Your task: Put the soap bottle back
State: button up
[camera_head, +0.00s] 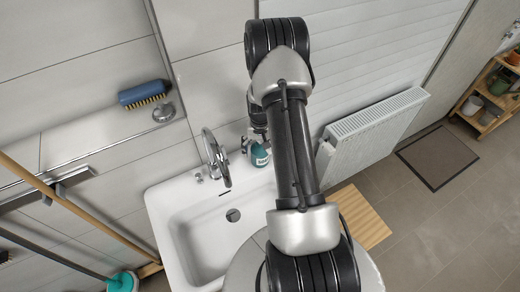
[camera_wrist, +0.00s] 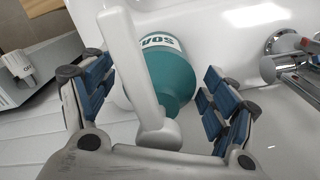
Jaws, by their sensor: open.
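The soap bottle (camera_head: 260,157) is teal with a white label and stands at the back right corner of the white sink (camera_head: 161,206). In the wrist view the bottle (camera_wrist: 172,78) shows between my fingers, with its pale pump nozzle toward the camera and "SOA" readable on the label. My gripper (camera_wrist: 160,85) is open, with one blue-padded finger on each side of the bottle and pump. Gaps show between the pads and the bottle. In the head view my gripper is mostly hidden by my arm.
A chrome faucet (camera_head: 215,158) stands just left of the bottle; it also shows at the right of the wrist view (camera_wrist: 288,45). A white radiator (camera_head: 372,130) is to the right. A blue brush (camera_head: 143,94) lies on the ledge at upper left.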

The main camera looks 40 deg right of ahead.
notch_tip(320, 180, up, 12)
jog(key=shift+f+p, duration=0.15)
jog(key=shift+p, duration=0.2)
jog(key=s+a+r+n+t, duration=0.1)
jog(key=s+a+r+n, duration=0.1)
jog(key=a+r, duration=0.65)
jog(key=s+a+r+n+t, duration=0.15)
jog(key=a+r, duration=0.45)
jog(key=r, duration=0.6)
jog(key=s+a+r+n+t, duration=0.1)
jog(key=s+a+r+n, duration=0.1)
jog(key=s+a, duration=0.4)
jog(key=s+a+r+n+t, duration=0.1)
jog(key=s+a+r, duration=0.3)
jog(key=s, duration=0.6)
jog(key=shift+s+a+r+n, duration=0.35)
jog(key=shift+a+n, duration=0.5)
jog(key=shift+a, duration=0.35)
